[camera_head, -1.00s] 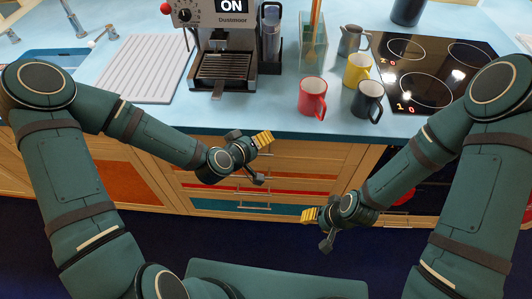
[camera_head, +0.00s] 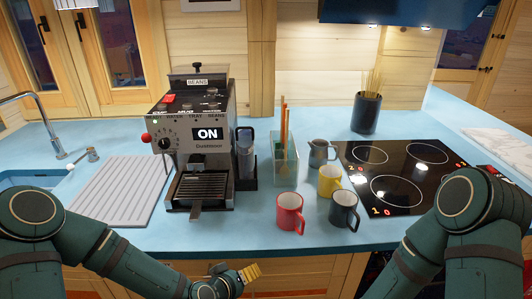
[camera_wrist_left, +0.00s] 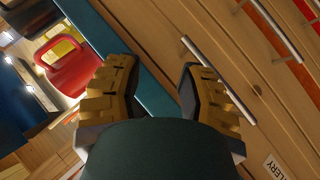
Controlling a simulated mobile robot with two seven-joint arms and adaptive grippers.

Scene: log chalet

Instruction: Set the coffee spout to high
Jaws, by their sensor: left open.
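The grey coffee machine (camera_head: 222,112) stands on the blue counter, with a lit ON display, a dial and top buttons. Its dark spout area (camera_head: 204,163) sits under the front panel, above the slatted drip tray (camera_head: 197,188); the spout's height setting is too small to tell. My left gripper (camera_head: 251,273) is low at the counter's front edge, below and to the right of the machine, touching nothing I can see. In the left wrist view its yellow-padded fingers (camera_wrist_left: 156,92) are apart and empty, facing the drawer fronts. My right gripper is out of view.
Red (camera_head: 290,212), yellow (camera_head: 329,181) and dark (camera_head: 343,211) mugs stand right of the machine, near a glass utensil holder (camera_head: 285,165) and a jug (camera_head: 318,152). A black hob (camera_head: 400,172) lies further right. A ribbed draining board (camera_head: 120,190) lies left.

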